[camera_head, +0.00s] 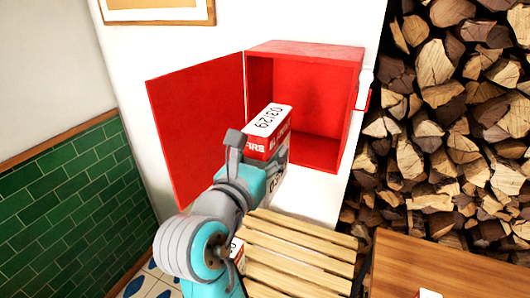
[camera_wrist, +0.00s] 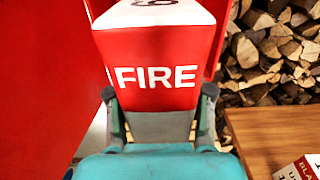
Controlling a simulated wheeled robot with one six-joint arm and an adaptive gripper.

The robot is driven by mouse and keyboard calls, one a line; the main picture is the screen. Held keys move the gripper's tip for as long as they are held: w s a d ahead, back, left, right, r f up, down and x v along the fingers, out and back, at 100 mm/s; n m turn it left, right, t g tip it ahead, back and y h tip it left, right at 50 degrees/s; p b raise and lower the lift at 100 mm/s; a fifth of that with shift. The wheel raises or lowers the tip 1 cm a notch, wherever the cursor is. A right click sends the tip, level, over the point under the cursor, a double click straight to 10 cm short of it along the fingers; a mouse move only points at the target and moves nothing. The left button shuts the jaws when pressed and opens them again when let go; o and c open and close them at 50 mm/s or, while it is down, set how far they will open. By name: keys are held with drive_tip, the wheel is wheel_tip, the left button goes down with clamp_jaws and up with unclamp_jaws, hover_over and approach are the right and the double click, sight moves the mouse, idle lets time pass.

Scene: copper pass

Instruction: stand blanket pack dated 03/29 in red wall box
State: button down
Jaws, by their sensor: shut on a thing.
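In the wrist view the pack (camera_wrist: 158,72) fills the upper middle, between the two fingers of my gripper (camera_wrist: 158,110). The red wall box (camera_head: 305,50) is open, with its door (camera_head: 196,128) swung out to the left. Its visible inside looks empty; the pack hides the lower left part.
A slatted wooden surface (camera_head: 300,250) lies below the box. A brown wooden table (camera_head: 430,265) stands at the lower right; another red and white pack (camera_wrist: 298,168) shows there in the wrist view. Stacked firewood (camera_head: 450,110) fills the right. Green tiles (camera_head: 70,195) cover the left wall.

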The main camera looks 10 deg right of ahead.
drive_tip(key=f+x, duration=0.2)
drive_tip(key=x, duration=2.2)
drive_tip(key=shift+w, duration=0.3)
idle(0.5)
drive_tip(key=shift+d, duration=0.2)
drive_tip(key=shift+c, duration=1.8)
unclamp_jaws()
drive_tip(key=shift+f, duration=0.1)
drive_tip(key=shift+f, duration=0.1)
